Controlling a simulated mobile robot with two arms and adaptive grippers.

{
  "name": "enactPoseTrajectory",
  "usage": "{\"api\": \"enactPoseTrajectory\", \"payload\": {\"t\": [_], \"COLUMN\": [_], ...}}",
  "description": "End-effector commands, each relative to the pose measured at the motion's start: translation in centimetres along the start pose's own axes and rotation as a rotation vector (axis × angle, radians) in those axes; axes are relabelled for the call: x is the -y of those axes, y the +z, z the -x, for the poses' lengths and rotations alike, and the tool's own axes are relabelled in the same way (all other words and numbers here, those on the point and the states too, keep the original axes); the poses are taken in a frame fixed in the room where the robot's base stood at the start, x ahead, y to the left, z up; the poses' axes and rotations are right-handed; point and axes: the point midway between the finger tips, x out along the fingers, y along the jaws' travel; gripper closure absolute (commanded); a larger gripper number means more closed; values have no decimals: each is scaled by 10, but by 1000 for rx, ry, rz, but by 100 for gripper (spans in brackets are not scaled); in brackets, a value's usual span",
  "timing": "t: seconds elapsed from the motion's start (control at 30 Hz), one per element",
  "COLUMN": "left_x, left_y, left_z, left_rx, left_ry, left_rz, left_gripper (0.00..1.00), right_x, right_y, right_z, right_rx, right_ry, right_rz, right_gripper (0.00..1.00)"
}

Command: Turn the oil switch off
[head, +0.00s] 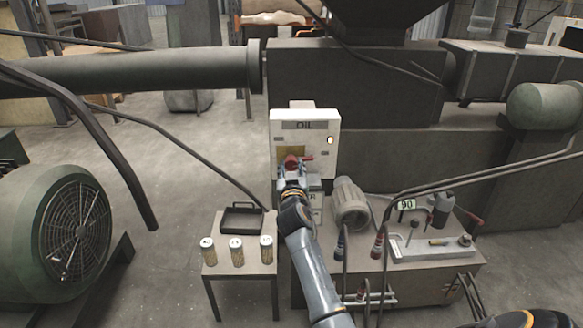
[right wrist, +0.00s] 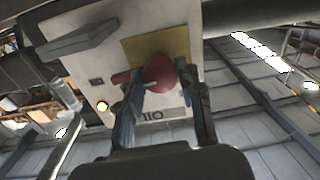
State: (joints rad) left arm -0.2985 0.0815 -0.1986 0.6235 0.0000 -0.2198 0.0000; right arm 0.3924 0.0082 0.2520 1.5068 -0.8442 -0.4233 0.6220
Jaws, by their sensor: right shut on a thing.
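The oil switch is a red rotary knob (right wrist: 162,74) with a short handle, set on a yellow plate (right wrist: 149,48) on a white box (head: 319,121) labelled "OIL". In the head view the red knob (head: 293,162) is partly hidden by my right gripper (head: 290,174), and its handle points to the right. In the right wrist view the box appears upside down, and my right gripper (right wrist: 166,98) has its two fingers shut on either side of the knob. A yellow lamp (head: 330,140) on the box is lit. My left gripper is not in view.
A small table (head: 240,260) with several cans and a black tray (head: 241,218) stands left of my right arm. A motor (head: 350,203) and a bench with hoses (head: 440,275) stand to the right. A large pipe (head: 130,73) runs behind, left of the box.

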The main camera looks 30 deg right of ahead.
Motion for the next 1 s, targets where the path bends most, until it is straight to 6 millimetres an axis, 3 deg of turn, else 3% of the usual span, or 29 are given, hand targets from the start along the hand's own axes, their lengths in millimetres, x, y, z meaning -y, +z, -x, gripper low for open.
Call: {"api": "enactPoseTrajectory", "payload": {"t": [1.0], "left_x": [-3], "left_y": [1], "left_z": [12], "left_rx": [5], "left_ry": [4], "left_rz": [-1], "left_gripper": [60], "right_x": [0], "right_y": [-2], "right_z": [0], "right_rx": [-1], "right_ry": [0], "right_rz": [922], "right_gripper": [95]}}
